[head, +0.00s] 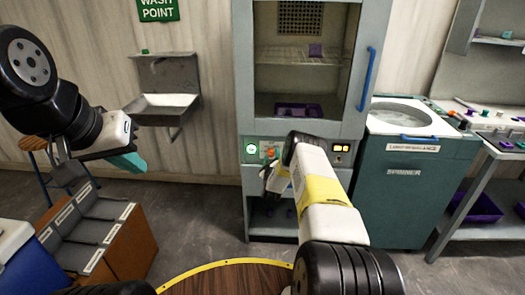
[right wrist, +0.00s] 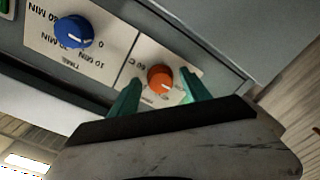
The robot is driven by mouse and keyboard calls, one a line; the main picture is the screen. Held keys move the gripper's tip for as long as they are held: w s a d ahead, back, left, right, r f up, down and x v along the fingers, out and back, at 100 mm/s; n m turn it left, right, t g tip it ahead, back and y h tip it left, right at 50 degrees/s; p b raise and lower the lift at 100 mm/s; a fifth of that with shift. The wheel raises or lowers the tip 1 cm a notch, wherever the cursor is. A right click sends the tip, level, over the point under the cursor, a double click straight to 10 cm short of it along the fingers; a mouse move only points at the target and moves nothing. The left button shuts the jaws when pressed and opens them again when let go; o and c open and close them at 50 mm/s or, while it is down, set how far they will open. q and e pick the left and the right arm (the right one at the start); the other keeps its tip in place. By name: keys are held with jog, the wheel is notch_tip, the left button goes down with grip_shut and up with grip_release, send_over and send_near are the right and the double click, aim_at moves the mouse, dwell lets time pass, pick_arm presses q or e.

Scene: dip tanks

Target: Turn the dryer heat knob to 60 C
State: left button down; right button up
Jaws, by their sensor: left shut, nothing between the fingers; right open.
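The orange heat knob (right wrist: 160,79) sits on a white label plate on the dryer's control panel. It also shows in the head view (head: 269,152), partly covered by my arm. My right gripper (right wrist: 160,93) is open, with one teal finger on each side of the knob and visible gaps between. The right wrist view is upside down, and the knob's pointer and the scale around it are too small to read surely. The dryer (head: 370,50) is a tall grey cabinet with a glass door. My left gripper (head: 134,163) is shut and empty, away at the left.
A blue timer knob (right wrist: 73,31) is beside the orange knob. A green lamp (head: 251,149) is on the panel. A blue door handle (head: 367,78) is above right. The spinner (head: 415,185) stands right of the dryer, and a wash basin (head: 165,103) hangs to the left.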

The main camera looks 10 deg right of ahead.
jog(key=shift+c, duration=0.2)
grip_shut()
